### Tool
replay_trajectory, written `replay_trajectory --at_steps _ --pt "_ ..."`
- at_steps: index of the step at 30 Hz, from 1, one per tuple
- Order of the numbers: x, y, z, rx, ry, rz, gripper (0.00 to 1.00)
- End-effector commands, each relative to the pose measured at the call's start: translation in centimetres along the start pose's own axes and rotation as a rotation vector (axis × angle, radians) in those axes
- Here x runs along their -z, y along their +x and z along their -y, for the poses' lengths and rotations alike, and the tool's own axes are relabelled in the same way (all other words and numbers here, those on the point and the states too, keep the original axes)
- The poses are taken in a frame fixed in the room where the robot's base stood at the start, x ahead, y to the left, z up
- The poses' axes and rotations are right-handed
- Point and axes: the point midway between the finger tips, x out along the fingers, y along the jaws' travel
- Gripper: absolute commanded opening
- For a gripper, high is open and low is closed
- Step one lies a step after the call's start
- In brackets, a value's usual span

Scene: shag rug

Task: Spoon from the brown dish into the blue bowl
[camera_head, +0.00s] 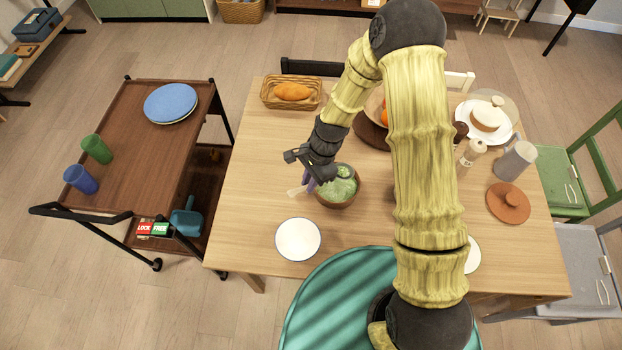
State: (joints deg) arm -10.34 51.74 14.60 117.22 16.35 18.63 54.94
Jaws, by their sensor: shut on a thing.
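The brown dish (339,204) sits on the wooden table and holds a pale green filling. My gripper (326,178) is over the dish's upper left edge. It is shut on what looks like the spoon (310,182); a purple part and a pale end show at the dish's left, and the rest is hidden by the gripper. I cannot tell whether the spoon touches the dish. No plainly blue bowl shows on the table; a white round dish with a thin blue rim (298,240) lies at the front left and looks empty.
A bread basket (291,93) stands at the back left. A grey pitcher (514,161), a terracotta lid (508,203) and a cake on a plate (484,120) are at the right. A brown cart (150,150) stands left of the table. My arm hides the table's middle.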

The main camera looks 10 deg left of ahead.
Motion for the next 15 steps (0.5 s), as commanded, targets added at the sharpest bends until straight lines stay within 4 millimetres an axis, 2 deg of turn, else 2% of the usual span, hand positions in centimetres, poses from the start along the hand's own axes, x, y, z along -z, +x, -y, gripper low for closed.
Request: replay_trajectory --at_steps 3,15 --pt "-0.60 -0.80 0.00 -0.001 -0.002 -0.040 0.00" --pt "-0.70 -0.89 0.00 0.001 0.000 -0.065 0.00"
